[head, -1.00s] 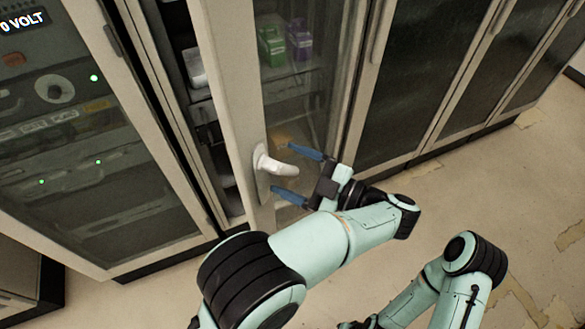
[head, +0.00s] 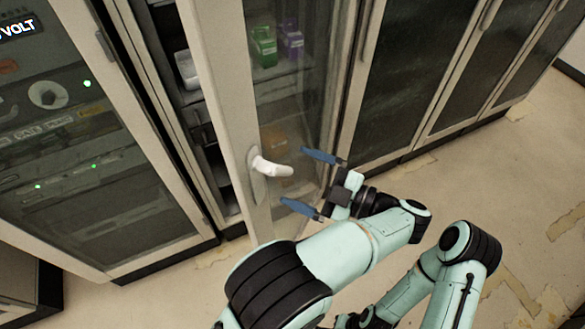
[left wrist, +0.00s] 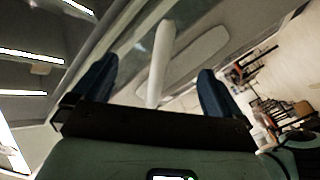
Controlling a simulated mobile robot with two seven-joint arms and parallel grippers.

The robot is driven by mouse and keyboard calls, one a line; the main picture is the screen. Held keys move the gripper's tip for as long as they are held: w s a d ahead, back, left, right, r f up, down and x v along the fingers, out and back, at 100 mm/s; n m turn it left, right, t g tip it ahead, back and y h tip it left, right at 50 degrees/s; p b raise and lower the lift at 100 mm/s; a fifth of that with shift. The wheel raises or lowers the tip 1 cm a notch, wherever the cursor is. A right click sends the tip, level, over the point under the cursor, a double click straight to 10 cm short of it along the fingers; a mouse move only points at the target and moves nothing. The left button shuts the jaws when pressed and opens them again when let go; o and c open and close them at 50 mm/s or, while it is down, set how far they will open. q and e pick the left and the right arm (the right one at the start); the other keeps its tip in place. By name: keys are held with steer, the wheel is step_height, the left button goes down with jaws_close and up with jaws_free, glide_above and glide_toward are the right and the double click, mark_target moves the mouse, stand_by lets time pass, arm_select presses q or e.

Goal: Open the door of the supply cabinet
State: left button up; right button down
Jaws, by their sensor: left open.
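The supply cabinet's glass door (head: 232,110) stands ajar, with a gap at its left edge that shows the shelves inside. Its white lever handle (head: 270,167) sticks out from the door frame. My left gripper (head: 301,179) is open, with one blue finger above the handle's end and the other below it. In the left wrist view, the handle (left wrist: 160,65) lies between the two open fingers, with no clear contact. My right arm shows at the lower right of the head view, but its gripper is not visible.
Green (head: 263,46) and purple (head: 291,40) boxes stand on a shelf behind the glass. An electrical rack (head: 85,150) is on the left. More closed dark-glass cabinets (head: 410,80) line the right. Floor (head: 500,180) is clear at right.

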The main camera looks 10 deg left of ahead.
arm_select(q)
steer(key=p+v, duration=0.2)
steer(key=v, duration=0.3)
steer(key=shift+s+d, duration=0.1)
steer(key=shift+d, duration=0.15)
arm_select(e)
steer(key=r, duration=0.1)
steer(key=w+r, duration=0.1)
steer(key=r, duration=0.1)
steer(key=shift+w, duration=0.2)
